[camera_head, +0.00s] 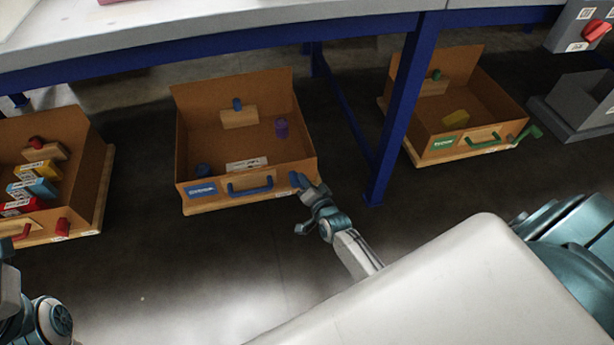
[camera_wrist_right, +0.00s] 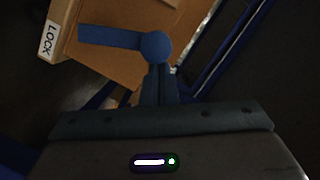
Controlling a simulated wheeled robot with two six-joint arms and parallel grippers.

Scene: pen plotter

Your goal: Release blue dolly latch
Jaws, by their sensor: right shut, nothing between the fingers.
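The blue dolly is a brown open-topped box on a wooden base (camera_head: 240,202), under the bench, with a blue label and blue handle on its front. Its blue latch (camera_head: 294,179) is at the front right corner. In the right wrist view the latch (camera_wrist_right: 112,37) is a flat lever with a round hub, its arm extending left toward a "LOCK" label (camera_wrist_right: 48,40). My right gripper (camera_head: 306,188) is shut and empty, its fingertips (camera_wrist_right: 160,72) at the hub's lower edge; contact is unclear. Of my left arm, only part shows at the lower left; its fingers are not discernible.
A red-marked dolly (camera_head: 88,205) stands left, and a green-marked dolly (camera_head: 470,145) right. A blue bench leg (camera_head: 398,120) rises just right of the blue dolly. The bench top (camera_head: 220,35) overhangs behind. Dark floor (camera_head: 165,270) in front is clear.

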